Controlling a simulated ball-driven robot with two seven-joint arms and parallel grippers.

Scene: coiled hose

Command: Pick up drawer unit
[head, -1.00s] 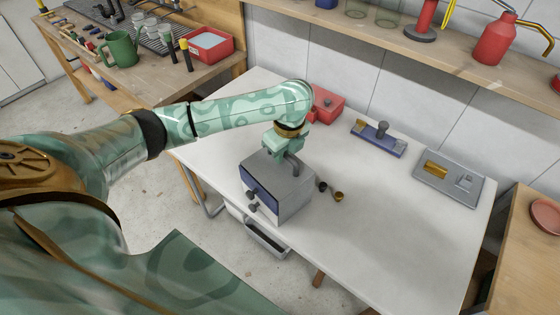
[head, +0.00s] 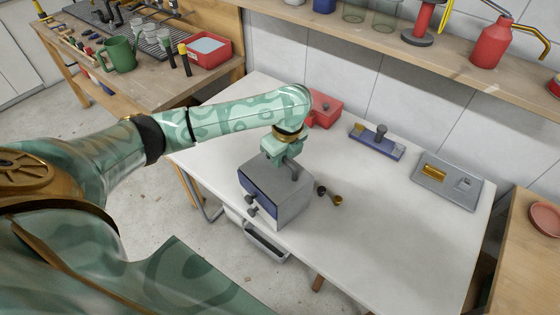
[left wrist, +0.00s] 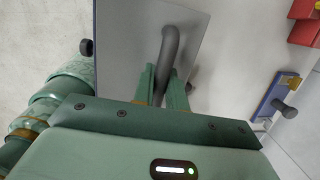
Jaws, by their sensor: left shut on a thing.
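The drawer unit (head: 290,203) is a small grey box with a dark blue drawer front and dark knobs, standing near the front edge of the white table. A dark handle arches over its top. My left gripper (head: 283,158) reaches down to that handle from above and is shut on it. In the left wrist view the two green fingers (left wrist: 162,84) close around the handle (left wrist: 170,48), with the unit's grey top (left wrist: 125,45) beyond. Whether the unit's base touches the table is hard to tell. My right gripper is not in view.
A dark knob and a small brass piece (head: 337,201) lie right of the unit. A red box (head: 325,108), a blue tool (head: 376,141) and a grey plate (head: 447,181) sit along the table's back. The table's right front is clear.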

